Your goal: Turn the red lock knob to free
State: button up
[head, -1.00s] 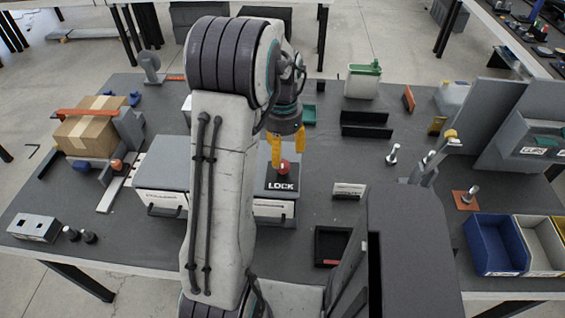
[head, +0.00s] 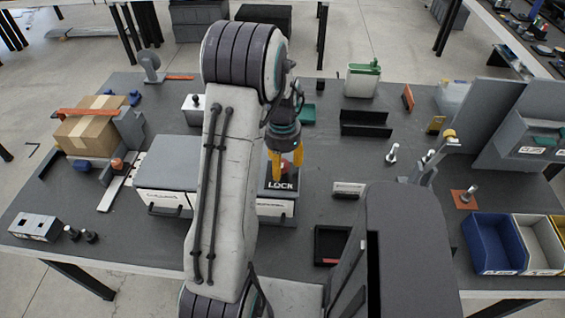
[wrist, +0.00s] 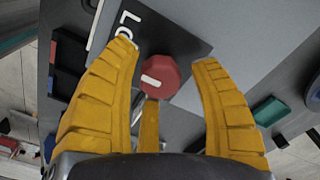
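The red lock knob (wrist: 160,77) is a small faceted knob with a white mark on its top, seen in the wrist view. It stands on a black plate (wrist: 176,32) lettered LOCK, which also shows in the head view (head: 283,186) on a grey box. My gripper (head: 285,166) points down over this plate, its yellow fingers largely covering the knob in the head view. In the wrist view the fingers are spread to the left and right of the knob, with gaps showing on both sides. A third finger is below the knob in the picture.
Grey drawer units (head: 166,190) stand left of the plate, partly behind my arm. A dark open tray (head: 331,245) lies in front and a black bracket (head: 366,123) lies behind right. Blue (head: 492,246) and beige bins sit at the far right.

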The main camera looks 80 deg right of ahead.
grip_shut()
dwell(0.3)
jog(key=shift+n, duration=0.3)
jog(key=n+b, duration=0.2)
jog(key=n, duration=0.1)
jog(key=shift+f+n, duration=0.1)
jog(key=shift+n, duration=0.3)
jog(key=n+b, duration=0.1)
jog(key=n, duration=0.3)
jog(key=shift+n+b, duration=0.3)
jog(key=shift+b, duration=0.1)
jog(key=n+b, duration=0.1)
jog(key=n, duration=0.3)
jog(key=shift+n+b, duration=0.45)
jog(key=shift+n, duration=1.95)
